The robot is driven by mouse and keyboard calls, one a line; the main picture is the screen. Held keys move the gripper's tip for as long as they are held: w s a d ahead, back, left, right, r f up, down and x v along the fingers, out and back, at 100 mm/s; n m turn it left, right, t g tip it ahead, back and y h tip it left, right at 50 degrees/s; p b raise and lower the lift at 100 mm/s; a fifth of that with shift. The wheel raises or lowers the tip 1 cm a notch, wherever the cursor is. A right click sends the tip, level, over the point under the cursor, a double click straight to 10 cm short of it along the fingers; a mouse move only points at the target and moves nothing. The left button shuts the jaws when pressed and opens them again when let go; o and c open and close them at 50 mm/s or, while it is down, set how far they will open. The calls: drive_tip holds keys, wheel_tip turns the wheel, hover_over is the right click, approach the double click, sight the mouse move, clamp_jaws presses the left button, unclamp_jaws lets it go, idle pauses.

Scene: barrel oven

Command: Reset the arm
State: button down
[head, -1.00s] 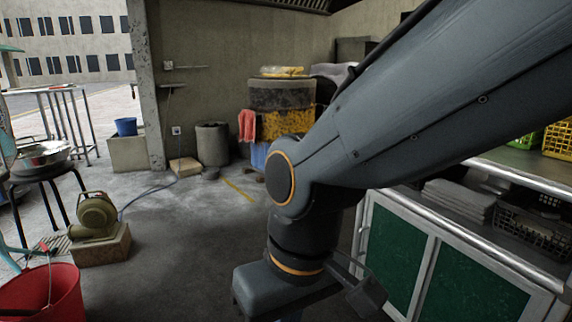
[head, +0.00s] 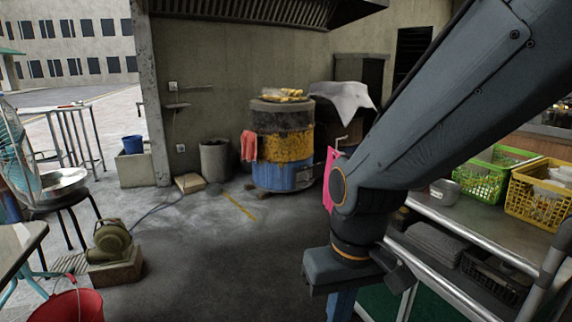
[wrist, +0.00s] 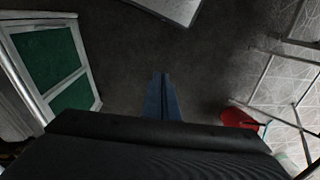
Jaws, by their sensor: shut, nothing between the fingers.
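My arm reaches in from the upper right of the head view and bends down at its joint. My gripper (wrist: 162,97) shows in the wrist view as two blue fingers, shut together and empty, pointing over the dark grey floor. In the head view its blue end is cut off by the bottom edge. The barrel oven (head: 283,146), yellow and blue with a dark upper band, stands at the back, left of my arm, well apart from the gripper.
A metal counter (head: 475,222) with yellow and green baskets (head: 480,180) runs along the right, close to my arm. A red bucket (head: 72,305), a blower (head: 112,241) and a stool stand at left. The middle floor is clear.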

drive_tip(key=s+d+r+m+p, duration=0.2)
drive_tip(key=d+r+m+p, duration=0.1)
drive_tip(key=d+r+p, duration=0.8)
drive_tip(key=shift+s+r+h+p, duration=0.3)
drive_tip(key=shift+r+p, duration=0.95)
drive_tip(key=shift+p, duration=1.5)
drive_tip(key=shift+w, duration=0.15)
